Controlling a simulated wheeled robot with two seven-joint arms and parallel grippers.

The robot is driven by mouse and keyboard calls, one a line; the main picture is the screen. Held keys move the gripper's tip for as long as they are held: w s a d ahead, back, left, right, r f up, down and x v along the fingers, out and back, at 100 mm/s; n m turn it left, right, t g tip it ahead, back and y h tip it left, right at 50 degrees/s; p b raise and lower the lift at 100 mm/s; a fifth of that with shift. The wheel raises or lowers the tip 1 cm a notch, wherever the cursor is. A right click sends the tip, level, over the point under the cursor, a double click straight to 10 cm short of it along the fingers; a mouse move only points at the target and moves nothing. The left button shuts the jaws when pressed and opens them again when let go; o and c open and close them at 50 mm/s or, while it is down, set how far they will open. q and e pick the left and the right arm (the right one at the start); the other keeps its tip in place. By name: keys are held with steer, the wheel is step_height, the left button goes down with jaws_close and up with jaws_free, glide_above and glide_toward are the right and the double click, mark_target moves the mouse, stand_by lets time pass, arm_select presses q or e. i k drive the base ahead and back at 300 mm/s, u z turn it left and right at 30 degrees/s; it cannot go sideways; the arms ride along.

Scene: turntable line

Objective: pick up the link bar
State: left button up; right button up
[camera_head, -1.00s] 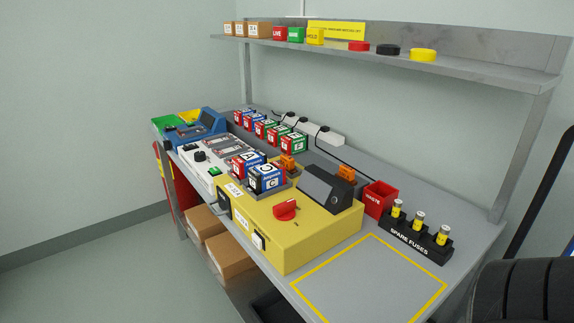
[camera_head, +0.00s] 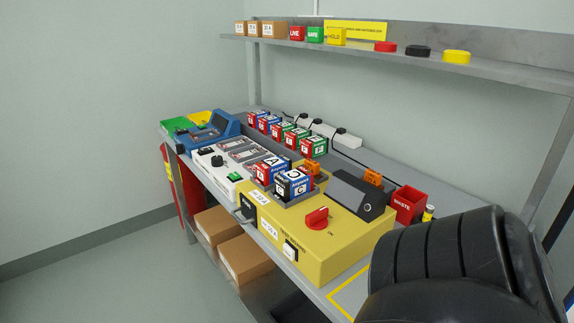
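I cannot pick out a link bar for certain in the head view. The yellow box (camera_head: 324,262) on the bench carries a red rotary knob (camera_head: 317,217), a dark sloped unit (camera_head: 357,196) and labelled cubes (camera_head: 292,184) in a grey tray. One orange piece (camera_head: 308,168) is behind the cubes and another orange piece (camera_head: 373,178) is behind the dark unit; both are too small to identify. Neither gripper is in view. A black rounded part, which looks like my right arm, fills the lower right and hides the bench's front right.
A red waste bin (camera_head: 409,206) stands beside the black part. A white charger-like unit (camera_head: 222,172), a blue device (camera_head: 210,132) and several labelled cubes (camera_head: 289,133) line the bench. A shelf (camera_head: 400,66) overhangs the back. Cardboard boxes (camera_head: 243,262) sit below.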

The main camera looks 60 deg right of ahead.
mark_target(313, 166)
steer(key=i, duration=2.05)
steer(key=z, duration=2.2)
